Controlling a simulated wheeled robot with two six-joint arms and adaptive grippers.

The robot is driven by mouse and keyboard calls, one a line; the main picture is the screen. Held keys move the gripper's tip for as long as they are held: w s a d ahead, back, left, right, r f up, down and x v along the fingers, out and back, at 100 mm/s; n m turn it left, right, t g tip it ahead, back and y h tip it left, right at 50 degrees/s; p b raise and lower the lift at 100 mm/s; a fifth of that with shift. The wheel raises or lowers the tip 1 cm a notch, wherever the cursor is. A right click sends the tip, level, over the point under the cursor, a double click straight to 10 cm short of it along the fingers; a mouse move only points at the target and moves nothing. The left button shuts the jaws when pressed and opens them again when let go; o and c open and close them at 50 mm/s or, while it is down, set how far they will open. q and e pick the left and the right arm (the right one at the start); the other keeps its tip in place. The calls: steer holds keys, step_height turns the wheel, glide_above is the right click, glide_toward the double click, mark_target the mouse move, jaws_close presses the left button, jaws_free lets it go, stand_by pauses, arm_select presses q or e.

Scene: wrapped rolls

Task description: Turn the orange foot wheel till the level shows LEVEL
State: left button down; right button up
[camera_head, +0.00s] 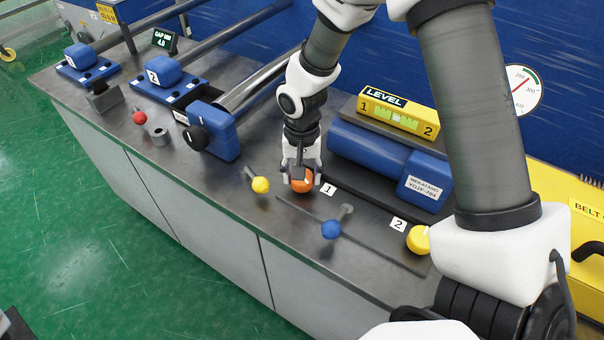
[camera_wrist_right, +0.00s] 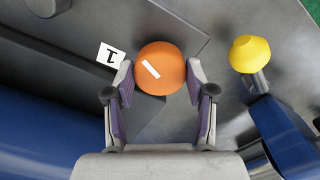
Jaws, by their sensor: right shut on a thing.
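The orange foot wheel (camera_head: 301,184) sits on the bench beside the label 1 (camera_head: 328,189). My right gripper (camera_head: 301,172) comes down on it from above and is shut on it. In the right wrist view the orange wheel (camera_wrist_right: 159,70) shows a slanted white mark, with the purple-padded fingers (camera_wrist_right: 160,92) on both sides. The yellow level (camera_head: 397,113) rests on the blue motor (camera_head: 383,163); its black panel reads LEVEL. Its green vial (camera_head: 396,116) has a pale bubble near the middle. The yellow foot wheel (camera_head: 418,240) stands by label 2 (camera_head: 398,224). My left gripper is out of view.
A yellow knob (camera_head: 261,185) is close left of the gripper, and a blue knob (camera_head: 331,229) in front. A red knob (camera_head: 139,118), grey parts and blue clamps (camera_head: 170,80) lie at left. A round gauge (camera_head: 523,90) is at the back right.

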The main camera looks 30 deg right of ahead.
steer(key=shift+s+f+m, duration=0.2)
steer(key=shift+m, duration=0.7)
steer(key=o, duration=1.2)
steer(key=shift+c, duration=0.2)
steer(key=shift+w+r, duration=0.1)
steer(key=shift+w, duration=0.05)
steer(key=shift+r, duration=0.25)
step_height(320, 180, up, 12)
steer(key=shift+f, duration=0.25)
